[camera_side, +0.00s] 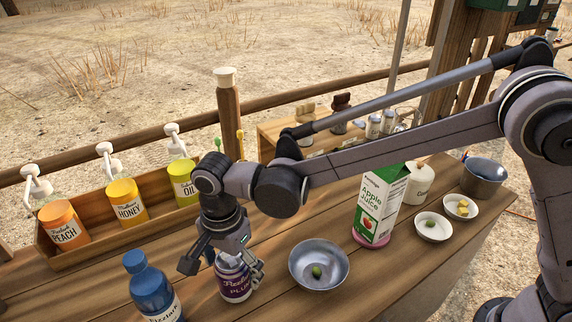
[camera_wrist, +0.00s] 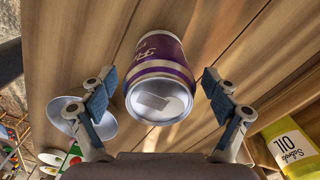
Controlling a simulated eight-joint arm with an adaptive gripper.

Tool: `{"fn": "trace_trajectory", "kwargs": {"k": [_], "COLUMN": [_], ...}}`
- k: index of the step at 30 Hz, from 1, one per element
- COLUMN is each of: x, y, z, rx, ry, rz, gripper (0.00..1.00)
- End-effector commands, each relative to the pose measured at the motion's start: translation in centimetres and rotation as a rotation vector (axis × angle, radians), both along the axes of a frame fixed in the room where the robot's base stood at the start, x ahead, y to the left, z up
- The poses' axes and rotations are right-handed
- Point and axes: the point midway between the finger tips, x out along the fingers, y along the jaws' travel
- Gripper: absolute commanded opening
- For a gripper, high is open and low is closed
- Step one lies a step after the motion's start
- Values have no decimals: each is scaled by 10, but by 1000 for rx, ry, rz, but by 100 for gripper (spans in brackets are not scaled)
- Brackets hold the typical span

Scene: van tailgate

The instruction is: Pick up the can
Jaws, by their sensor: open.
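The can (camera_side: 233,281) is purple and white with a "Plum" label and stands upright on the wooden table. In the wrist view the can (camera_wrist: 161,79) shows its silver top and lies between the two fingers. My gripper (camera_side: 222,266) is over the can from above, with its fingers on either side of it. In the wrist view my gripper (camera_wrist: 158,92) is open, with a gap between each blue finger pad and the can. Part of the can's upper side is hidden by the gripper in the side view.
A metal bowl (camera_side: 319,278) with a green fruit stands right of the can. A blue bottle (camera_side: 153,287) stands close on the left. An apple juice carton (camera_side: 378,207) and small white bowls (camera_side: 433,236) are farther right. A wooden rack (camera_side: 75,253) of pump bottles stands behind.

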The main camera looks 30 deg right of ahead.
Motion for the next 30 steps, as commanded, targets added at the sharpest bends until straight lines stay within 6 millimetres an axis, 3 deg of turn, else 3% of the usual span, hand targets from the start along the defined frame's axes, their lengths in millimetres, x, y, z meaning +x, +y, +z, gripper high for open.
{"fn": "trace_trajectory", "kwargs": {"k": [6, 14, 17, 22, 30], "x": [-1, -1, -1, -1, -1], "y": [0, 0, 0, 0, 0], "z": [-24, -27, -27, -26, -26], "rx": [0, 0, 0, 0, 0], "ry": [-1, -1, -1, -1, -1], "rz": [0, 0, 0, 0, 0], "gripper": [88, 88, 65, 16, 14]}}
